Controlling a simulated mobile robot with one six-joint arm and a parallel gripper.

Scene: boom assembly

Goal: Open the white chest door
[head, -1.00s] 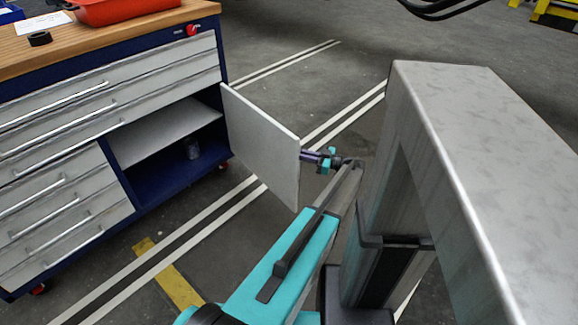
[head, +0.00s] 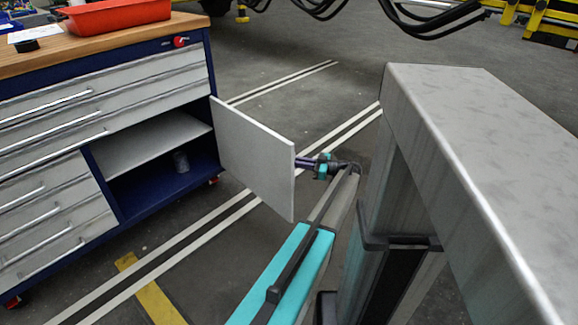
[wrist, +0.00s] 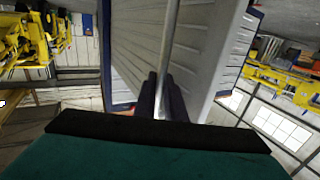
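The white chest door (head: 250,150) stands swung wide open at the right side of the blue and white chest (head: 212,135). Its inner face shows in the head view, and its handle is hidden there. My gripper (head: 304,162) is at the outer side of the door, near its free edge.
The open compartment holds a shelf (head: 150,140) and a small clear jar (head: 181,161). A red tray (head: 115,16) sits on the wooden top (head: 70,50). A large grey beam (head: 450,110) stands at right. Marked floor (head: 160,245) lies clear before the chest.

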